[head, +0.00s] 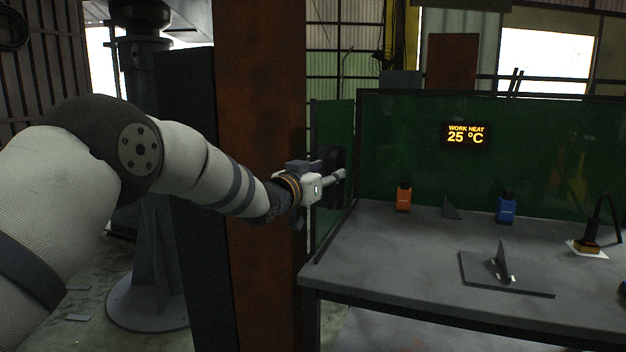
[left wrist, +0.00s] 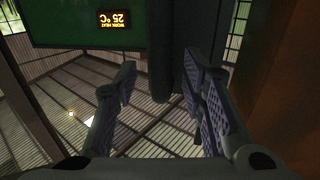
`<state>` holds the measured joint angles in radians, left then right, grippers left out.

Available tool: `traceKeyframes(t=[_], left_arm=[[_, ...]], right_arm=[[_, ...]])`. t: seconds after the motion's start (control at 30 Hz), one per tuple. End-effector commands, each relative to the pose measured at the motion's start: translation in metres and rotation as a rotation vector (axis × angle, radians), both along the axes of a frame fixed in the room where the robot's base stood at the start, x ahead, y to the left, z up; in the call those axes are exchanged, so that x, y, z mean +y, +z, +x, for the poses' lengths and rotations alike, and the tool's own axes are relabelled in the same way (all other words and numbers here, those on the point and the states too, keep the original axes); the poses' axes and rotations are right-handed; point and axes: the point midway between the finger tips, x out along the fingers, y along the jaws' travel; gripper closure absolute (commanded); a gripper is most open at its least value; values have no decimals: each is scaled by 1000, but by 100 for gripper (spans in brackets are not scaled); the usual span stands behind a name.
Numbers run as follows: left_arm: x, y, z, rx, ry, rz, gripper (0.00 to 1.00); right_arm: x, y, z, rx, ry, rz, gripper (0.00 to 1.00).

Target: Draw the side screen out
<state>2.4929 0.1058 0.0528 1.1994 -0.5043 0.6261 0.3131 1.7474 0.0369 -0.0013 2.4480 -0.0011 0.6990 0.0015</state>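The side screen (head: 333,130) is a dark green panel standing upright at the left end of the workbench (head: 400,235). My left gripper (head: 337,168) is at this screen in the head view, partly covering it. In the left wrist view the fingers (left wrist: 160,95) are spread apart. A dark rounded bar (left wrist: 160,55) reaches down into the space between them, nearer the right finger; neither finger is clearly closed on it. Whether it is the screen's handle I cannot tell. My right gripper is not in view.
A rusty brown post (head: 262,90) stands close behind my left arm. The back screen (head: 400,150) carries a heat display (head: 466,134) reading 25 °C. An orange bottle (head: 403,197), a blue bottle (head: 506,208) and a plate with an upright fin (head: 500,275) are on the bench.

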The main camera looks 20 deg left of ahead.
Motion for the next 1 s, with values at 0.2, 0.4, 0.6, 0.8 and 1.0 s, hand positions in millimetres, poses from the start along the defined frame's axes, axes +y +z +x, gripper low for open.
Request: traceKeyframes(t=[0.2, 0.4, 0.6, 0.8, 1.0], left_arm=[[13, 2, -52, -1, 2, -1, 62], [21, 2, -86, -3, 2, 0, 62], [22, 1, -94, -2, 1, 1, 62], [22, 1, -94, -2, 1, 1, 62], [21, -18, -97, 39, 5, -1, 62]], right_arm=[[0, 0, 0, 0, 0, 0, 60], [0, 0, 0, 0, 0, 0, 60], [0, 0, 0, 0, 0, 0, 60], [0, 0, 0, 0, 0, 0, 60], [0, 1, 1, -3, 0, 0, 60]])
